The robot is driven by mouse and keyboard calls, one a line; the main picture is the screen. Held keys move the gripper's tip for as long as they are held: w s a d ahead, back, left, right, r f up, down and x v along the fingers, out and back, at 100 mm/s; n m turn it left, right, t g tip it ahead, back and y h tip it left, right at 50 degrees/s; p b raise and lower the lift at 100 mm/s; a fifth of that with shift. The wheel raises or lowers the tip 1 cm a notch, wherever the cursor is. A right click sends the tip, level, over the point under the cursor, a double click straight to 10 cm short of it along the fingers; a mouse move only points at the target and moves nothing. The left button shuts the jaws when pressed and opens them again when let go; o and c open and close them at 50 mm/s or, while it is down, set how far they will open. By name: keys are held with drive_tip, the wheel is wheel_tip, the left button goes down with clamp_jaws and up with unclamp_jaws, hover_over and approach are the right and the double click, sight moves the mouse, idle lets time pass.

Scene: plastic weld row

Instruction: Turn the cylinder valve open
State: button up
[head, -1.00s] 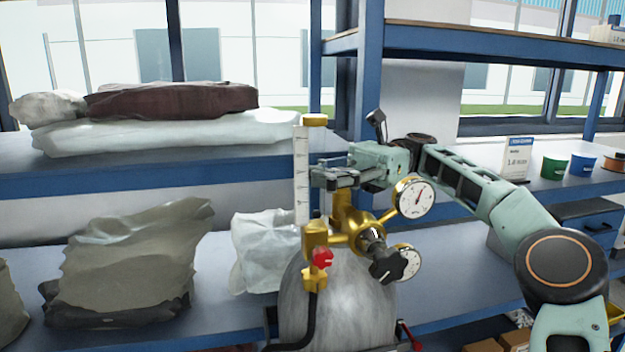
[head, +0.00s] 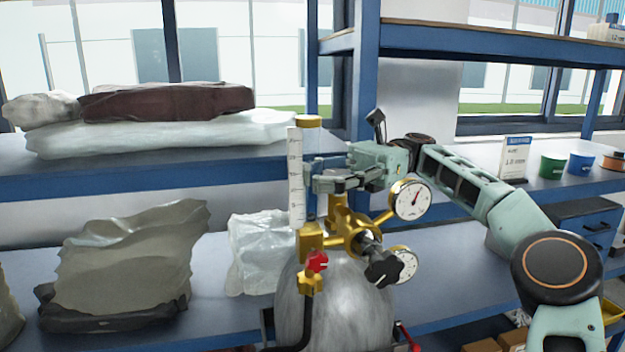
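The gas cylinder (head: 335,305) stands upright in front of the lower shelf. A brass regulator (head: 340,232) sits on its top, with an upper gauge (head: 410,199) and a lower gauge (head: 404,264). A black knob (head: 383,270) faces me, and a red knob (head: 317,262) sits at the lower left. A clear flow tube with a white scale (head: 297,178) rises at the left. My gripper (head: 318,180) is at the top of the regulator, pointing left, its fingers beside the flow tube. I cannot tell whether the fingers grip anything.
Shelves hold wrapped bundles (head: 165,102) at upper left and grey bags (head: 130,260) at lower left. A clear bag (head: 258,250) lies behind the cylinder. Green (head: 552,165) and blue (head: 580,165) cups stand at right. A black hose (head: 303,325) hangs from the regulator.

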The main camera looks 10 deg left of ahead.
drive_tip(key=shift+o, duration=0.2)
drive_tip(key=shift+s+a, duration=0.1)
drive_tip(key=shift+s, duration=0.1)
drive_tip(key=shift+f, duration=0.1)
drive_tip(key=shift+a, duration=0.1)
